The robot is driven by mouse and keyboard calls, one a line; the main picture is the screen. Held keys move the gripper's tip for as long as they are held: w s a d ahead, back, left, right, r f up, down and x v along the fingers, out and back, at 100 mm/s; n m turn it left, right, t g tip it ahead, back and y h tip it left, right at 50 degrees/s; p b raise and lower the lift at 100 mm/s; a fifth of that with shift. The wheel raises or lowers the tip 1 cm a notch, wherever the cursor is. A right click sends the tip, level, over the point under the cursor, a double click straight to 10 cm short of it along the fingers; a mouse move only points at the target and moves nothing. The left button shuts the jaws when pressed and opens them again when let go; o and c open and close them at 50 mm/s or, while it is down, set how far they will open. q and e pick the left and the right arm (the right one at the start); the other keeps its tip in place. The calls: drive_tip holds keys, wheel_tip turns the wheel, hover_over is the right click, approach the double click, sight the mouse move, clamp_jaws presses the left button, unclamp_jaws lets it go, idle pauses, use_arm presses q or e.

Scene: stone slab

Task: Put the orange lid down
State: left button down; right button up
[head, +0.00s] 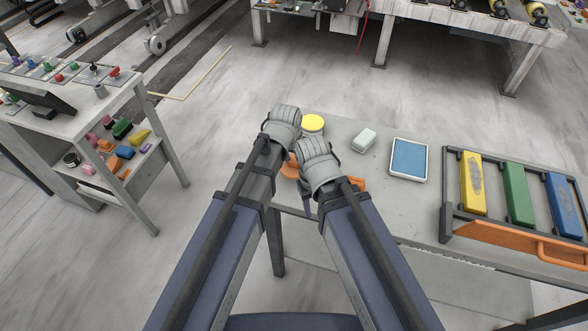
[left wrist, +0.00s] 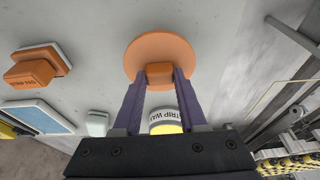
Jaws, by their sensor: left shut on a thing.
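The orange lid (left wrist: 160,48) is a round disc with a small block-shaped knob. In the left wrist view, the two purple fingers of my left gripper (left wrist: 160,76) are shut on that knob. In the head view only part of the lid (head: 290,167) shows, between my two wrists, over the near left end of the grey slab (head: 385,200). I cannot tell whether it touches the slab. My right gripper (head: 306,192) is just right of the lid in the head view, mostly hidden under its own wrist, so its jaws are unclear.
A yellow-topped jar (head: 312,123) stands behind the lid. A white block (head: 364,140), a blue pad (head: 408,158) and an orange block (left wrist: 30,72) lie to the right. A rack (head: 446,205) with coloured bars fills the right end. Bare slab lies in front of the pad.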

sight(293, 163)
use_arm(q)
drive_tip(key=shift+f+b, duration=1.7)
drive_tip(key=shift+f, duration=0.1)
drive_tip(key=shift+f, duration=0.25)
drive_tip(key=shift+c, duration=2.3)
unclamp_jaws()
drive_tip(key=shift+r, duration=0.1)
drive_tip(key=p+v, duration=1.1)
drive_tip(key=v, duration=0.1)
drive_tip(key=shift+r+p, duration=0.15)
drive_tip(key=shift+p, duration=0.15)
drive_tip(key=shift+s, duration=0.15)
